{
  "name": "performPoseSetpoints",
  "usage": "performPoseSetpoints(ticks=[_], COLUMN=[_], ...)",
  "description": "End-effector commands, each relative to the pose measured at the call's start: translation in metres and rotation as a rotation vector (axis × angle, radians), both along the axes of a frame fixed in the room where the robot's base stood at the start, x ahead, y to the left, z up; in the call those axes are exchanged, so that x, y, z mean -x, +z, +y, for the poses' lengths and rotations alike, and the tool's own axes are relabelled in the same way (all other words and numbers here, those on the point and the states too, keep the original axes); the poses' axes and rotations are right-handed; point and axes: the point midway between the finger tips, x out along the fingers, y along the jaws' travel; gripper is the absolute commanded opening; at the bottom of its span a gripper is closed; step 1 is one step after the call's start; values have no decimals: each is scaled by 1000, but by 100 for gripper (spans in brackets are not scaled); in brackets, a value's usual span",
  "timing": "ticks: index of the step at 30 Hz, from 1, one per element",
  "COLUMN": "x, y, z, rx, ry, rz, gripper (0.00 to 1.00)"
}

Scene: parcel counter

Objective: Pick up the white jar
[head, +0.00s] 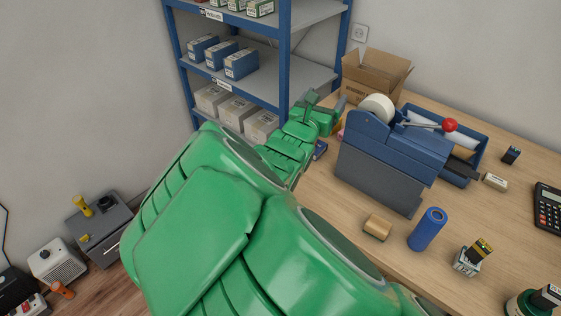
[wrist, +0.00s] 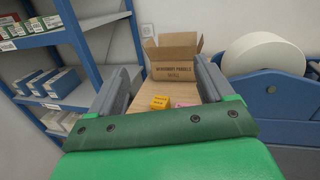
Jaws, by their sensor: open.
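I cannot make out a white jar in either view; my arm hides part of the counter in the head view. My gripper (head: 325,104) is over the far left end of the counter, left of the blue tape dispenser (head: 392,160). In the wrist view my gripper (wrist: 163,72) has its two grey fingers wide apart with nothing held between them. Beyond and below the fingers are an open cardboard box (wrist: 174,60), a small yellow box (wrist: 160,102) and a pink item, mostly hidden by the gripper.
A blue shelf rack (head: 284,60) stands close behind my gripper.

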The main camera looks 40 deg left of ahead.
Motion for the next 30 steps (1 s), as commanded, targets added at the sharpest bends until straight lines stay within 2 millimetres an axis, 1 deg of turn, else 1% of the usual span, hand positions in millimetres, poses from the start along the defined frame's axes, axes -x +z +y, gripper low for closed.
performPoseSetpoints(ticks=[1,2,3,6,8,9,12,13,15,19,23,30], x=[7,12,20,41,55,64,82,86,92,93,86,66], y=[-17,-28,-44,-88,-113,-129,-160,-166,-176,-182,-185,-194], z=[11,18,27,47,55,60,67,68,70,72,75,86], rx=[22,34,48,66,73,80,93,95,99,100,98,97], ry=[27,45,72,134,166,183,213,218,228,231,228,230], rz=[46,74,114,221,284,323,397,416,442,455,456,454], gripper=[81,81,81,81,81,81,81,81,81,81,81,81])
